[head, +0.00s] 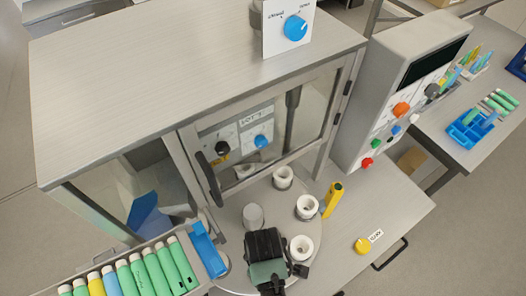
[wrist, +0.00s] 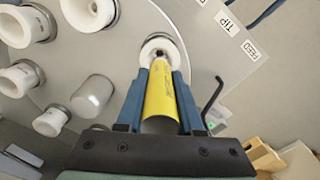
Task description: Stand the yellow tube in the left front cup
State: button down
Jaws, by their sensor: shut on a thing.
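The yellow tube (wrist: 159,98) is gripped between the blue fingers of my gripper (wrist: 160,76) in the wrist view. Its far end overlaps the mouth of a white cup (wrist: 150,45) on the round plate. I cannot tell whether the end is inside the cup or just above it. In the head view my gripper (head: 266,268) is over the front of the plate and hides the held tube and the cup under it. Another white cup (head: 301,249) shows just right of the gripper.
More white cups (head: 307,208) and a grey cylinder (head: 253,217) stand on the round plate (head: 232,228). A yellow upright piece (head: 333,200) stands right of it. A glass-doored cabinet (head: 185,60) rises behind. A rack of mostly green tubes (head: 155,271) is at front left.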

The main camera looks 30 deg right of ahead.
jog(key=shift+f, duration=0.2)
jog(key=shift+f+b, duration=1.3)
jog(key=shift+f, duration=0.65)
jog(key=shift+c, duration=2.3)
grip_release()
jog(key=shift+r, duration=0.1)
notch_tip(320, 180, up, 13)
jog(key=shift+f+b, duration=0.1)
jog(key=shift+b, duration=0.45)
